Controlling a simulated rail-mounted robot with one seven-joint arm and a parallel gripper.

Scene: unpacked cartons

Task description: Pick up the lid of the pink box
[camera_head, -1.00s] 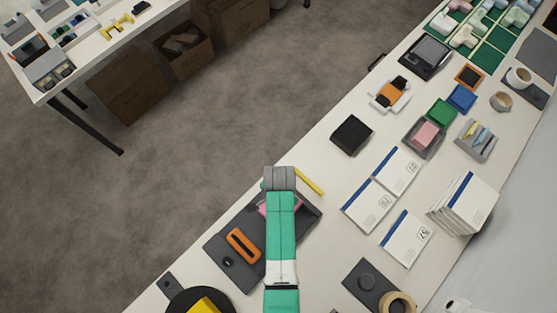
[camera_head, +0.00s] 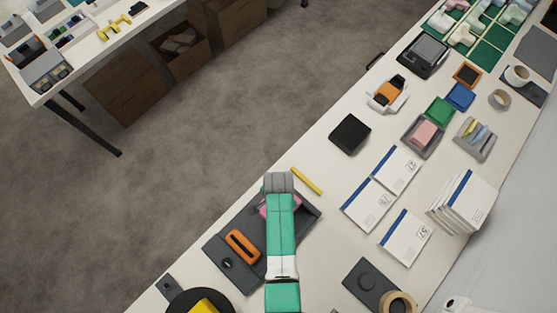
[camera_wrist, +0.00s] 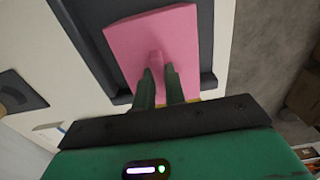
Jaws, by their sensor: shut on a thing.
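The pink lid (camera_wrist: 178,38) shows in the wrist view as a flat pink rectangle with a small raised knob in its middle. It is over a dark grey tray (camera_wrist: 92,52); any box part below it is hidden. My gripper (camera_wrist: 160,74) is shut on the knob, one dark finger on each side. I cannot tell whether the lid is raised. In the head view my arm covers most of the lid, and a pink edge (camera_head: 264,210) shows beside it, within the dark tray (camera_head: 305,222).
An orange object (camera_head: 242,245) on a dark plate is left of my arm. A yellow stick (camera_head: 307,181) lies just beyond the tray. White blue-edged boxes (camera_head: 368,206) are to the right. Another pink block (camera_head: 424,134) sits in a grey tray farther back.

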